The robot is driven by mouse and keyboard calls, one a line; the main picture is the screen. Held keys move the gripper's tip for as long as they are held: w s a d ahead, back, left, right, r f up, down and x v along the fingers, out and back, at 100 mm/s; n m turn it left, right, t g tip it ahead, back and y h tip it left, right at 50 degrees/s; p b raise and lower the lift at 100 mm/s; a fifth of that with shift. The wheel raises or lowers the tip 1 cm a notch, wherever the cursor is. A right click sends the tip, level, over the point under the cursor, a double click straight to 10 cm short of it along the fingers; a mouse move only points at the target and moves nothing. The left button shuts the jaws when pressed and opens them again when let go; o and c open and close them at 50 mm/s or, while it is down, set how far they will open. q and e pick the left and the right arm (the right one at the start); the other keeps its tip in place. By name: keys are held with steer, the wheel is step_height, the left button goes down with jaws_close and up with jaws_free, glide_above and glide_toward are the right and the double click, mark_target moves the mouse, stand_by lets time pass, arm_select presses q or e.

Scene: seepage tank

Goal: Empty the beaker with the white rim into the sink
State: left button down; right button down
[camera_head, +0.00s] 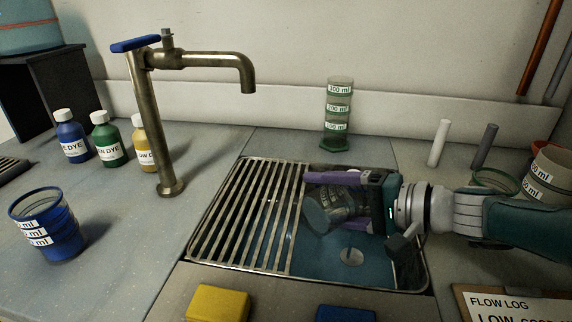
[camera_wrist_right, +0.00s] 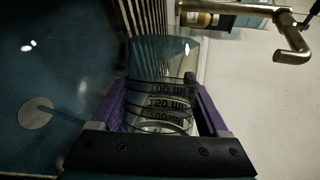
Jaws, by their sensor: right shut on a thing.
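My right gripper (camera_head: 345,200) is shut on a clear beaker (camera_head: 325,208) with printed volume marks, holding it over the open part of the sink (camera_head: 310,282). The beaker lies tipped well over, its mouth toward the left near the slatted rack. The right wrist view shows the beaker (camera_wrist_right: 165,70) between the purple fingers, its mouth away from the wrist. Its rim colour is hard to tell, and I see no clear liquid level or stream. The sink floor looks bluish, with a round drain (camera_head: 352,257). My left gripper is not in view.
A slatted rack (camera_head: 245,215) covers the sink's left half. A brass tap (camera_head: 150,120) stands behind left, near several dye bottles (camera_head: 109,140) and a blue beaker (camera_head: 48,225). A green-based cylinder (camera_head: 338,115) stands behind; another beaker (camera_head: 552,175) is at right. Yellow (camera_head: 217,303) and blue blocks (camera_head: 345,313) lie in front.

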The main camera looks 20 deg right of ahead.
steer(key=shift+r, duration=0.15)
stand_by(1.7)
steer(key=shift+s+a+f+n+h, duration=0.1)
steer(key=shift+a+f+n+h, duration=0.15)
steer(key=shift+f+n, duration=0.25)
steer(key=shift+d+r, duration=0.1)
